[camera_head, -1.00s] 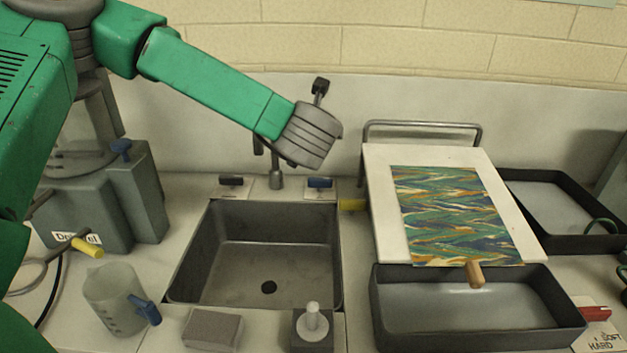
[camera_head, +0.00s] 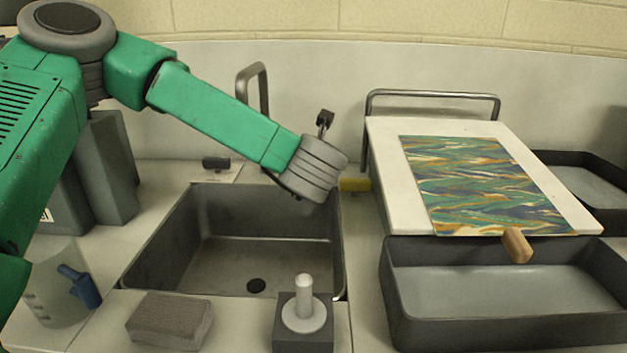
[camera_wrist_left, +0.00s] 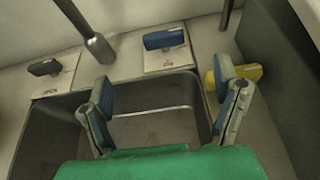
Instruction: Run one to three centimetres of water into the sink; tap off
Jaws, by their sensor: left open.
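The grey sink (camera_head: 235,212) lies in the counter with a dark round drain (camera_head: 256,286) in its floor; I see no water in it. A black tap handle (camera_head: 216,163) is left of the spout. A blue tap handle (camera_wrist_left: 165,39) is right of it, hidden in the head view by my left wrist. My left gripper (camera_wrist_left: 165,80) is open and empty, its fingers apart, with the blue handle showing beyond the gap. My right gripper is not in view.
A yellow object (camera_head: 354,185) lies just right of the sink. A grey block (camera_head: 170,321), a post on a dark base (camera_head: 304,325) and a measuring jug (camera_head: 55,285) stand in front. A marbled-paper board (camera_head: 390,185) and dark tray (camera_head: 400,310) are on the right.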

